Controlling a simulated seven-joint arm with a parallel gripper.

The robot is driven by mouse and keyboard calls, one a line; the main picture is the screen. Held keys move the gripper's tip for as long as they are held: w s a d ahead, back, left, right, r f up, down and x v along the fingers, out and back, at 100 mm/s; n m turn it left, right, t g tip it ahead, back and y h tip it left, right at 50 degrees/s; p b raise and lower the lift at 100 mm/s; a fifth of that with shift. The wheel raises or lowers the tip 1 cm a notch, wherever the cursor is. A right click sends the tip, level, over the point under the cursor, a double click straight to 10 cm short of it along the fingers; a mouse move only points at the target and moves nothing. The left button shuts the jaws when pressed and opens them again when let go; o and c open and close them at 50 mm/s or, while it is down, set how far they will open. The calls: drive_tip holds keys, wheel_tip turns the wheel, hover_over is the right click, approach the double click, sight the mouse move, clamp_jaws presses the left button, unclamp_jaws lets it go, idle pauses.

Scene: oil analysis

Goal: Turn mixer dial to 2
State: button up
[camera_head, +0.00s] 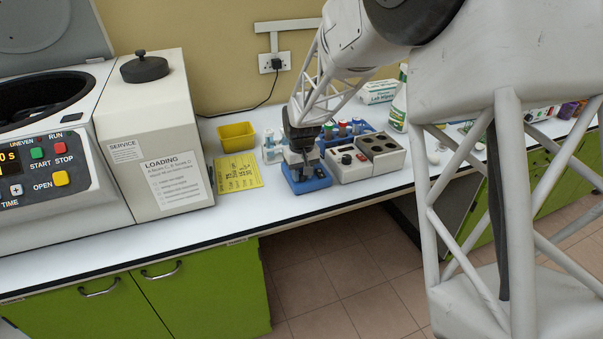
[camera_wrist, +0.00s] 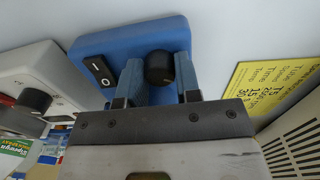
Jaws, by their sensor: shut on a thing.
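The mixer is a blue box (camera_wrist: 130,42) with a round black dial (camera_wrist: 160,70) and a black rocker switch (camera_wrist: 101,71) beside it. In the head view the mixer (camera_head: 308,184) stands near the front edge of the bench. My gripper (camera_wrist: 160,64) is at the dial, with one blue-grey finger on each side, and is shut on it. In the head view my gripper (camera_head: 299,160) comes down over the mixer and hides its dial. I cannot read any dial numbers or see the pointer's setting.
A light grey block heater (camera_head: 352,167) with its own knob stands close to the right of the mixer. A yellow sheet (camera_head: 238,173) and yellow tray (camera_head: 236,137) lie to the left. Tube racks are behind. A large centrifuge (camera_head: 155,150) fills the left.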

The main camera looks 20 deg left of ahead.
sight(301, 173)
drive_tip(key=shift+m, duration=0.5)
drive_tip(key=m, duration=0.4)
drive_tip(key=shift+r+m, duration=0.1)
drive_tip(key=shift+m, duration=0.2)
drive_tip(key=m, duration=0.6)
drive_tip(key=o, duration=0.9)
drive_tip(key=shift+o, duration=0.2)
drive_tip(key=shift+r, duration=0.1)
drive_tip(key=shift+r, duration=3.75)
